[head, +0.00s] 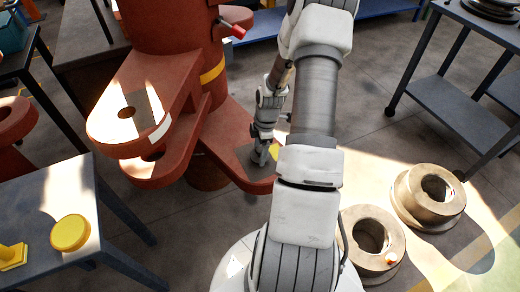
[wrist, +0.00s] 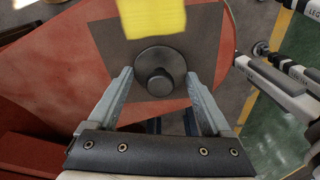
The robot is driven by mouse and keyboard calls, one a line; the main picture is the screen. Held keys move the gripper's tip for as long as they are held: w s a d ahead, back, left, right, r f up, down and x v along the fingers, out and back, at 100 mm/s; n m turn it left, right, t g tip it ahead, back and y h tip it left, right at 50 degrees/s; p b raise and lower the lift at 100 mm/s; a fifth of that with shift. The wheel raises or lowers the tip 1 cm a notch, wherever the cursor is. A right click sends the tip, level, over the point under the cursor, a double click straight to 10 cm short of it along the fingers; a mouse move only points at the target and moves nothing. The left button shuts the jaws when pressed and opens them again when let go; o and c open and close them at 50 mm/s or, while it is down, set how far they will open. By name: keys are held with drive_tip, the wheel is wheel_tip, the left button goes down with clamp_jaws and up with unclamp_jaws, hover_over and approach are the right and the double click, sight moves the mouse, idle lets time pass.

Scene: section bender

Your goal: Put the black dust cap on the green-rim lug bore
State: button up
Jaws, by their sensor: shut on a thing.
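The black dust cap (wrist: 160,70) shows in the wrist view as a dark round disc with a raised knob. It is between the fingers of my gripper (wrist: 158,82), which is shut on it. Behind it is a grey-brown square patch (wrist: 112,45) on a red lug of the machine (wrist: 70,50). I cannot tell whether the cap touches the patch. In the head view my gripper (head: 262,155) points down at the lower right red lug (head: 232,150). An upper left lug has an open bore (head: 127,112). No green rim shows in either view.
A yellow block (wrist: 152,17) is just beyond the cap. A blue-grey table (head: 30,205) at left bears a yellow disc (head: 70,233) and another yellow piece (head: 12,256). Two metal rings (head: 430,195) (head: 372,240) lie at right. A dark cart (head: 440,110) stands behind them.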

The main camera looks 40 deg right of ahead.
drive_tip(key=shift+f+b, duration=0.35)
drive_tip(key=shift+f, duration=0.2)
drive_tip(key=o, duration=1.2)
drive_tip(key=shift+c, duration=0.2)
wheel_tip(320, 180, up, 17)
drive_tip(key=s+d+p, duration=0.1)
drive_tip(key=d+p, duration=0.1)
drive_tip(key=p, duration=0.3)
drive_tip(key=shift+a+r, duration=0.1)
drive_tip(key=shift+r, duration=0.05)
